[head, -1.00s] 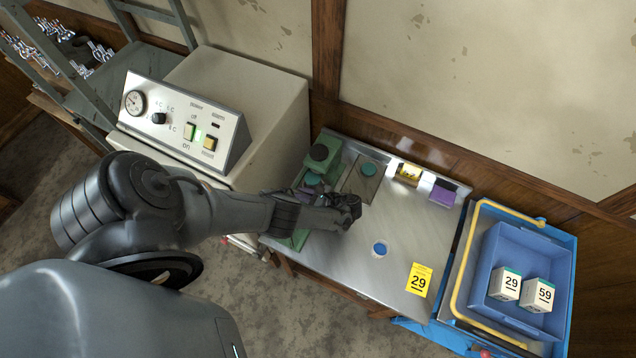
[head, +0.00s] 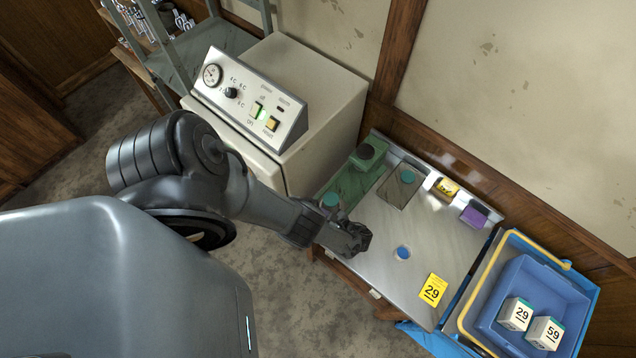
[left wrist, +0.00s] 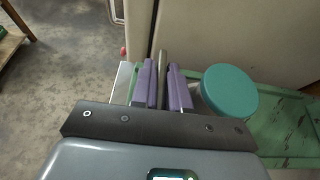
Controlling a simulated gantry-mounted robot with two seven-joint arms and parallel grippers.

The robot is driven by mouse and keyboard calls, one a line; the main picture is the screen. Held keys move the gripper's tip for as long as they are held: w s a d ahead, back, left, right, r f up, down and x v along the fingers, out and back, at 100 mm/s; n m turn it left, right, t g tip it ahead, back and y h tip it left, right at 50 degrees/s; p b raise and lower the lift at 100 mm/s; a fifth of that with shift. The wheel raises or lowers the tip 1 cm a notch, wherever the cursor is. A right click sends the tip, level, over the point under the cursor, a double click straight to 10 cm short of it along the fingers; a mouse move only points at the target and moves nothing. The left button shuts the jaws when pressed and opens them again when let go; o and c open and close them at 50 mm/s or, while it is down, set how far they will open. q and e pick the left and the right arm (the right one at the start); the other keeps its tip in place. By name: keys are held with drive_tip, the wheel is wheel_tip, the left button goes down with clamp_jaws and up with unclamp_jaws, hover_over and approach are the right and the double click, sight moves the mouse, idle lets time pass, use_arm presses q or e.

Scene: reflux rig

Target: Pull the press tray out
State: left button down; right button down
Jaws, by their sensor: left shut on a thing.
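The green press (head: 362,178) stands at the back left of the metal table, with a dark round knob on top. A teal disc (head: 330,200) lies at its front-left end, apart from the knob; it shows large in the left wrist view (left wrist: 230,91), beside worn green metal. My left gripper (head: 360,238) is at the table's front left, near that end. In the left wrist view, the purple fingers of my left gripper (left wrist: 163,88) are shut on a slim grey upright post (left wrist: 163,65), apparently the press tray's handle. My arm hides part of the tray. My right gripper is not in view.
A cream control cabinet (head: 325,95) stands close behind left. Floor is clear in front.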

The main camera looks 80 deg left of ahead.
use_arm(q)
drive_tip(key=c, duration=1.2)
unclamp_jaws()
drive_tip(key=shift+w, duration=0.1)
drive_tip(key=v, duration=1)
drive_tip(key=shift+w+d+p, duration=0.25)
drive_tip(key=shift+w+p, duration=0.05)
drive_tip(key=shift+r, duration=0.1)
